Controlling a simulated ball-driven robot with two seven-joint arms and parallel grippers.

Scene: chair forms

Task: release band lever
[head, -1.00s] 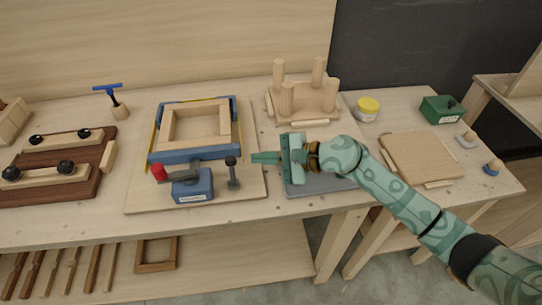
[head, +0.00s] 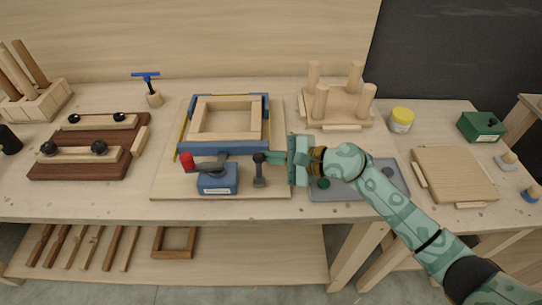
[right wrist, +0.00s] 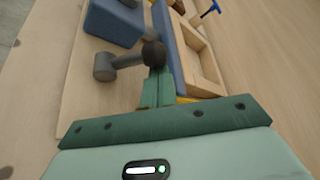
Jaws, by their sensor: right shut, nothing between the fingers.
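A wooden frame (head: 195,121) lies on a pale board (head: 168,182), with blue bars and a yellow band around it. In front of it is a blue clamp block (head: 217,178) with a grey lever ending in a red grip (head: 187,161). To its right stands an upright dark grey lever (head: 259,172) with a black knob, also in the right wrist view (right wrist: 118,63). My right gripper (head: 272,158) is shut and empty, its tips right beside the knob. In the right wrist view the fingertips (right wrist: 157,85) are just below the knob; I cannot tell whether they touch. My left gripper is not visible.
A grey tray (head: 398,174) lies partly under my right arm. A pegged wooden stand (head: 335,115), a yellow-lidded jar (head: 402,119) and a green box (head: 482,126) are to the right. A dark wooden jig (head: 75,165) with black knobs is to the left.

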